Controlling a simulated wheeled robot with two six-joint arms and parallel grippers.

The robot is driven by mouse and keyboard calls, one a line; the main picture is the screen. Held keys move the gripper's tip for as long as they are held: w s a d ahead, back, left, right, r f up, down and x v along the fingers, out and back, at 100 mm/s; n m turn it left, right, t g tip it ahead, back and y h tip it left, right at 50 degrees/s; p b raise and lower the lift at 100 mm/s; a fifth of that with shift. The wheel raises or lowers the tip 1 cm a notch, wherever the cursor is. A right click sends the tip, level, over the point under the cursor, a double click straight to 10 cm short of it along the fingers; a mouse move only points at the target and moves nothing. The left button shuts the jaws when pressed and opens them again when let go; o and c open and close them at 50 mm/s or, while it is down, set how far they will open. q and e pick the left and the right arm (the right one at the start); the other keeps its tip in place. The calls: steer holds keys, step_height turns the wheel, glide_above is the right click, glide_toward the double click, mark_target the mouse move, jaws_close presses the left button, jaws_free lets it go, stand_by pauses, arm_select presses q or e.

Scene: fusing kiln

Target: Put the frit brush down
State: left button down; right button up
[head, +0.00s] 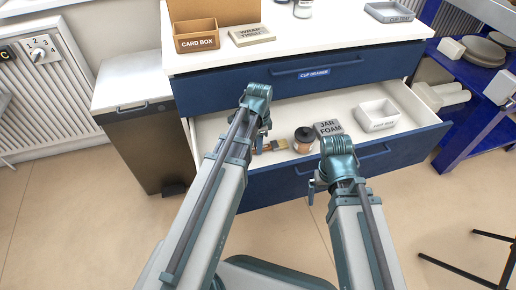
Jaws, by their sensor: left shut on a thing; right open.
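The frit brush (277,145), with tan bristles and a darker band, shows just right of my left gripper (262,143). My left gripper is shut on the brush over the left part of the open drawer (210,133). My arm hides part of the brush, and I cannot tell whether the brush touches the drawer floor. My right gripper (315,188) is open and empty, in front of the drawer's blue front.
The drawer also holds a dark-lidded jar (304,141), a grey block labelled JAR FOAM (327,128) and a white box (377,115). The counter (335,40) above carries a card box (197,37) and a wrap block (251,35). A bin (137,130) stands left.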

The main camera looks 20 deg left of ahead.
arm_select(q)
steer(key=shift+r, duration=0.1)
steer(key=shift+f, duration=0.2)
steer(key=c, duration=0.7)
jaws_free()
steer(key=shift+r, duration=0.15)
step_height(320, 180, up, 12)
steer(key=p, duration=1.2)
steer(key=s+d+n, duration=0.2)
steer(key=s+d, duration=0.2)
steer(key=s+d+n, duration=0.3)
steer(key=s+d, duration=0.2)
steer(key=s+d+n+y, duration=0.1)
steer(key=s+d+n, duration=0.1)
steer(key=s+d, duration=0.2)
steer(key=shift+s+d+r, duration=0.1)
steer(key=shift+s+d, duration=0.05)
steer(key=shift+d, duration=0.1)
